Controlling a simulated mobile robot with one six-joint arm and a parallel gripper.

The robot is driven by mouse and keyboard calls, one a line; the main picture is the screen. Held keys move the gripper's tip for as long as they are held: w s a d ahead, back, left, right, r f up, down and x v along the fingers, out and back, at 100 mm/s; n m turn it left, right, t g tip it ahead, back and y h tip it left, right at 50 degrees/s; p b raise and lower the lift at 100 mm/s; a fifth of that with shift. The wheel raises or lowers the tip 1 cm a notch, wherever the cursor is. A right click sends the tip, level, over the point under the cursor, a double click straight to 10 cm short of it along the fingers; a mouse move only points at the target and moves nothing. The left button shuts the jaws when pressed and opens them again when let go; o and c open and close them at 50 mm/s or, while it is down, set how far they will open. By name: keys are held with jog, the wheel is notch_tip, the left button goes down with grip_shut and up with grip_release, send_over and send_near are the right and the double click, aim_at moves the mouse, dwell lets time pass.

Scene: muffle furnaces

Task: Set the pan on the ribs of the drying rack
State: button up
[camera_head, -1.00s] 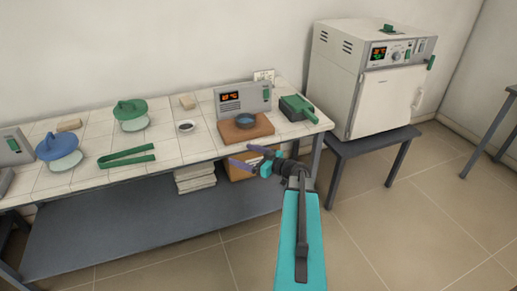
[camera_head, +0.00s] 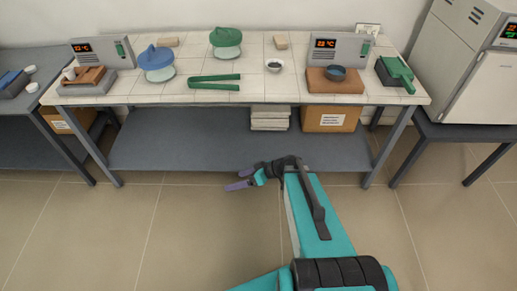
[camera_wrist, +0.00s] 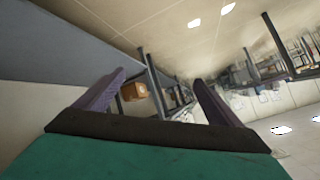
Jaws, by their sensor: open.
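A small round blue-grey dish (camera_head: 336,73), perhaps the pan, rests on a brown block (camera_head: 318,83) in front of the right display unit, in the head view. I cannot make out a clearly ribbed drying rack; a brown, stepped piece (camera_head: 88,78) with a small white cup lies on a grey base at the left end of the white bench. My gripper (camera_head: 241,179) is open and empty, low in front of the bench and apart from the dish, pointing left. Its two purple fingers stand apart in the wrist view (camera_wrist: 158,78).
The tiled white bench (camera_head: 140,93) also bears blue and green lidded vessels, green tongs (camera_head: 214,82), a dark-filled bowl (camera_head: 274,65) and a green-handled item (camera_head: 398,72). A grey lower shelf (camera_head: 190,150) is under it. A white furnace (camera_head: 470,75) stands right. The front floor is clear.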

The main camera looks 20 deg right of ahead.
jog(key=s+a+f+g+h, duration=0.1)
jog(key=s+a+f+g, duration=0.35)
jog(key=s, duration=0.35)
jog(key=s+a+f+g+h, duration=0.2)
jog(key=s+a+f+g, duration=0.15)
jog(key=s+f, duration=0.35)
jog(key=s+d+f+m+g+h, duration=0.1)
jog(key=s+d+f+m+h, duration=0.1)
jog(key=s, duration=0.5)
jog(key=s+d+f+m+g+h, duration=0.1)
jog(key=s+d+m+g+h, duration=0.1)
jog(key=s+d+m+h, duration=0.2)
jog(key=s+d, duration=0.2)
jog(key=s, duration=0.1)
jog(key=shift+f+h, duration=0.35)
jog(key=shift+h, duration=0.05)
jog(key=shift+s+d, duration=0.1)
jog(key=shift+c, duration=0.4)
